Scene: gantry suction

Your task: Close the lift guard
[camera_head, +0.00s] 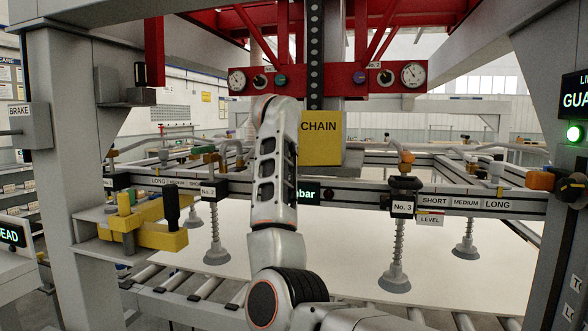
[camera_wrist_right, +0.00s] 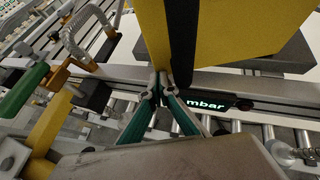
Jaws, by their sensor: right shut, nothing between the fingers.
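A yellow cover marked CHAIN (camera_head: 320,138) hangs at the middle of the gantry, below the red frame; I cannot tell whether it is the lift guard. A dark sign (camera_head: 574,93) at the right edge reads in part "GUA", with a green lamp (camera_head: 573,134) lit beneath it. My right arm rises in front of the cover's left side, and its gripper is hidden in the head view. In the right wrist view my right gripper (camera_wrist_right: 160,82) is shut and empty, its tips close to the lower edge of the yellow cover (camera_wrist_right: 245,35) and a black strip. I cannot tell whether they touch. My left gripper is out of view.
A red beam (camera_head: 330,79) with gauges and knobs is above. A grey rail (camera_head: 465,200) with labels crosses below, carrying suction cups (camera_head: 394,278) over a pale sheet (camera_head: 340,240). Yellow blocks (camera_head: 150,235) stand on a left shelf. Grey posts flank both sides.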

